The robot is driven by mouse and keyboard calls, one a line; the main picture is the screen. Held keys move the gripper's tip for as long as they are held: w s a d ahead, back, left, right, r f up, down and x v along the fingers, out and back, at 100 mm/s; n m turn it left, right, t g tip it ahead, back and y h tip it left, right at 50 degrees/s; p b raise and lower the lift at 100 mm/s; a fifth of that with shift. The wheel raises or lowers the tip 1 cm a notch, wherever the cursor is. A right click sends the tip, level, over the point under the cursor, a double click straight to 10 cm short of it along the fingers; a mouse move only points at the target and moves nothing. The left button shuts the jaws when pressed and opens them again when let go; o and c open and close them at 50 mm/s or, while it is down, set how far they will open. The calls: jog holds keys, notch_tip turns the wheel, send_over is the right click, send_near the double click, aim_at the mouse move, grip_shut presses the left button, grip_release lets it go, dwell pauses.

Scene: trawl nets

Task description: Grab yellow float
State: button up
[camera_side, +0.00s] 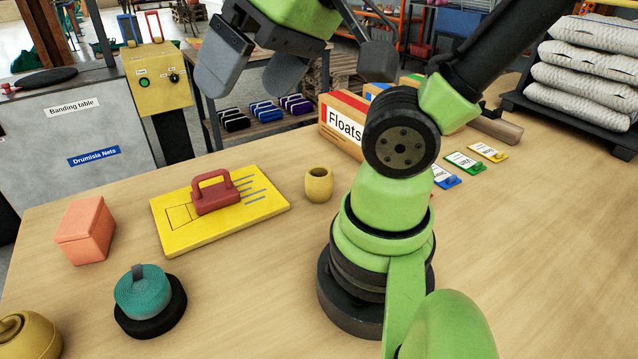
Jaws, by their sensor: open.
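A small yellow barrel-shaped piece (319,186) with a dark opening on top stands upright on the wooden table, right of the yellow board. A larger, rounded dull-yellow thing (30,338) with a knob on top sits at the bottom left, partly cut off by the picture edge. I cannot tell for sure which of the two is the float. My gripper (252,78) is open and empty at the top of the picture, raised above the table and apart from both. Its wrist is partly cut off at the top.
A yellow board (230,222) carries a red handled block (215,196). A salmon box (86,232) and a teal roll on a black base (141,293) stand to the left. A Floats carton (343,125) stands behind my arm. The front middle of the table is clear.

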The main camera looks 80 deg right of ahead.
jog(key=w+d+f+n+g+h, duration=0.3)
jog(key=w+d+f+g, duration=0.1)
jog(key=f+g, duration=0.15)
jog(key=n+g+h, duration=0.8)
jog(key=n+g, duration=0.1)
jog(key=g, duration=0.2)
send_near(308, 177)
jog(key=shift+s+d+f+t, duration=0.15)
jog(key=shift+s+d, duration=0.2)
jog(key=shift+s, duration=0.2)
jog(key=shift+s+d+f+t, duration=0.15)
jog(key=shift+s+d, duration=0.15)
jog(key=shift+s, duration=0.25)
jog(key=shift+n+h, duration=0.4)
jog(key=x, duration=0.5)
jog(key=shift+f, duration=0.25)
jog(key=shift+x, duration=2.7)
jog(key=shift+a+f, duration=0.1)
jog(key=shift+f, duration=0.1)
jog(key=shift+c, duration=0.3)
jog(key=c, duration=0.9)
